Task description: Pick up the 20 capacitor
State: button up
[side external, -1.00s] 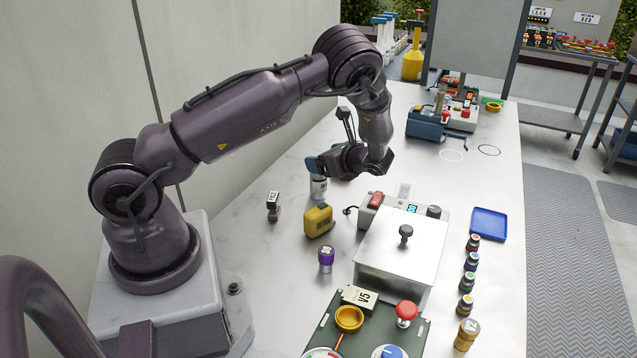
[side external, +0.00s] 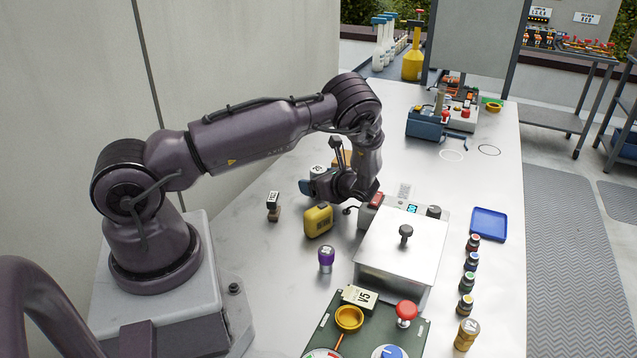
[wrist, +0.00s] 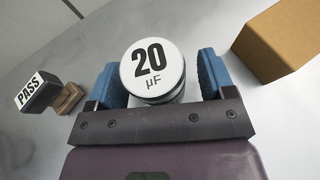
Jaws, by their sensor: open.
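The 20 capacitor is a silvery cylinder with a white top (wrist: 152,66) marked "20 µF" in the wrist view. It stands on the pale table between the two blue fingers of my gripper (wrist: 158,80). The fingers are open, one on each side, with a narrow gap to the right finger; I cannot tell whether the left one touches. In the side external view my gripper (side external: 322,186) is low over the table behind the yellow tape measure, and the capacitor's white top (side external: 318,169) shows just beyond it, its body mostly hidden.
A PASS stamp (wrist: 46,93) stands to the left and a cardboard box (wrist: 282,40) to the right. The yellow tape measure (side external: 318,220), a purple-banded cylinder (side external: 326,259) and a metal-lidded box (side external: 402,250) stand nearer the camera. A blue tray (side external: 489,224) lies at the right.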

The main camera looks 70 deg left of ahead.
jog(key=c, duration=1)
jog(key=shift+r, duration=0.1)
jog(key=shift+c, duration=0.2)
